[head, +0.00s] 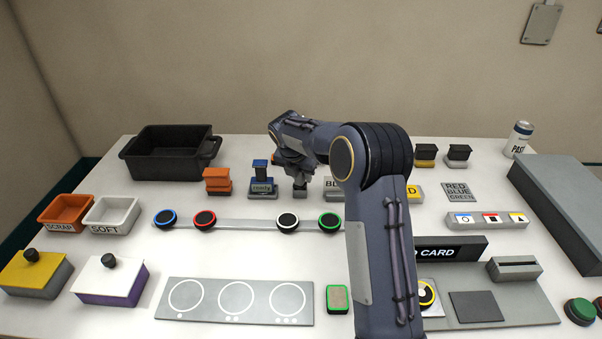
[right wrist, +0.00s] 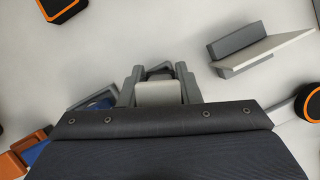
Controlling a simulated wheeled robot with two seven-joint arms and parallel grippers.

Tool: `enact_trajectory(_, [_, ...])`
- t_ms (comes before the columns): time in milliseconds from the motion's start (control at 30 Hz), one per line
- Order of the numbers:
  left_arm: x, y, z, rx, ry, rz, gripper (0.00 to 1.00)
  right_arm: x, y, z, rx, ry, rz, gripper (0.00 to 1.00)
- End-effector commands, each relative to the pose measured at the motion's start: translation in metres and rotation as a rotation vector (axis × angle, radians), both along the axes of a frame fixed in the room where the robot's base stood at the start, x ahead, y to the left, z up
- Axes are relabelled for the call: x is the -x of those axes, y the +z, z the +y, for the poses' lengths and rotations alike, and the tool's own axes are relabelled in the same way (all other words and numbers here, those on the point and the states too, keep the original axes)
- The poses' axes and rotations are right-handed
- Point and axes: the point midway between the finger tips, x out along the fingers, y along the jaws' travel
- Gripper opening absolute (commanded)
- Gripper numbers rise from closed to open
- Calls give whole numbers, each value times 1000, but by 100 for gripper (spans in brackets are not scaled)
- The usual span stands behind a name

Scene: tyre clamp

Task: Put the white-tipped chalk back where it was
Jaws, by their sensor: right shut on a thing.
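My right gripper (head: 300,181) reaches over the back middle of the table, right of the blue block marked "ready". It is shut on a small pale-topped grey piece (head: 300,190), low over or touching the table; I cannot tell which. In the right wrist view the fingers (right wrist: 158,88) stand on both sides of this piece (right wrist: 159,94), and its lower part is hidden. I cannot tell for sure that it is the white-tipped chalk, and no other chalk is clearly recognisable. My left gripper is not in view.
The blue "ready" block (head: 262,183) and an orange block (head: 217,181) stand left of the gripper. A grey strip (head: 248,224) with several round black discs lies in front. A black bin (head: 168,155) stands back left. My right arm hides part of the table's right middle.

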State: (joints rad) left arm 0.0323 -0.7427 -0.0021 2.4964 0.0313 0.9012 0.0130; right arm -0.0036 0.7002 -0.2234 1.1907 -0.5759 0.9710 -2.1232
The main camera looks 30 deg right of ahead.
Motion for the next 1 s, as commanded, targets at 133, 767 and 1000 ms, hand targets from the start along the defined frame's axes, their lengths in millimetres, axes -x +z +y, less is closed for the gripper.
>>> enact_trajectory(133, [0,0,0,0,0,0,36,0,-3,0,0,0,0,35])
enact_trajectory(767, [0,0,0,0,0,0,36,3,22,6,0,1,-3,52])
enact_trajectory(1000, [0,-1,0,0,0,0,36,15,71,23,0,2,-4,52])
